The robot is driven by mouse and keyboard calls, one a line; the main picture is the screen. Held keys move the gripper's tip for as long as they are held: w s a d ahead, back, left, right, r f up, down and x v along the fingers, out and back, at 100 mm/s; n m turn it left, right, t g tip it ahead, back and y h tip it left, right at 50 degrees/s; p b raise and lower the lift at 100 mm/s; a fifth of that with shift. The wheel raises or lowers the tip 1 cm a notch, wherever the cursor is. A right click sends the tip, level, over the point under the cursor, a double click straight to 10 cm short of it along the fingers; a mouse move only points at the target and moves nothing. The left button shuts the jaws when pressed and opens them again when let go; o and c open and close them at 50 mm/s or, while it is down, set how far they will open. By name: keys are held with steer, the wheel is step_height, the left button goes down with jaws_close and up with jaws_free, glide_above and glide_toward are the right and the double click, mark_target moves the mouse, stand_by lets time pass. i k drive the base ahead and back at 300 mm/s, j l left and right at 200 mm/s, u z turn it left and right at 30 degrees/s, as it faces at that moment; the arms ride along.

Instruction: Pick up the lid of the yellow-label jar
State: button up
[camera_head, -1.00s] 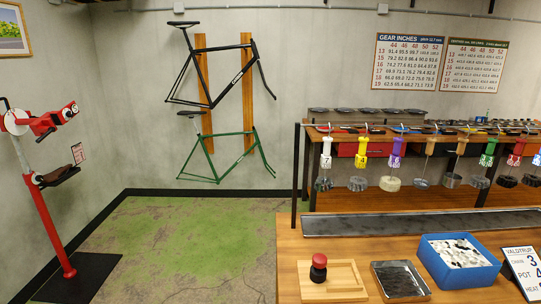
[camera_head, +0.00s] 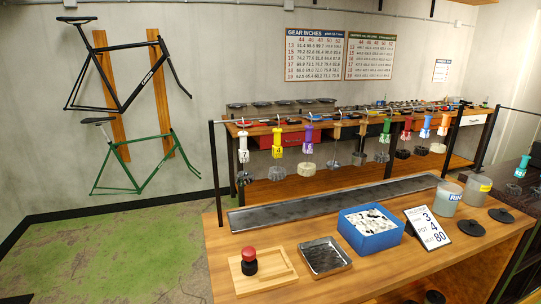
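A grey jar with a yellow label (camera_head: 476,192) stands near the right end of the wooden workbench. Two dark round lids with knobs lie flat on the bench in front of the jars: one lid (camera_head: 501,215) to the right, nearer the yellow-label jar, and another lid (camera_head: 471,229) to the left. I cannot tell for sure which lid belongs to which jar. A second grey jar with a blue label (camera_head: 447,199) stands just left of the yellow-label jar. My gripper is not in view.
On the workbench (camera_head: 385,276) are a wooden board (camera_head: 277,276) with a red-topped knob (camera_head: 249,257), a metal tray (camera_head: 325,256), a blue box (camera_head: 370,230) and a number sign (camera_head: 428,228). Numbered tags hang from a rail behind. Green floor lies clear at left.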

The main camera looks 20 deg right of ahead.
mark_target(502, 215)
steer(key=z, duration=1.6)
steer(key=u, duration=0.2)
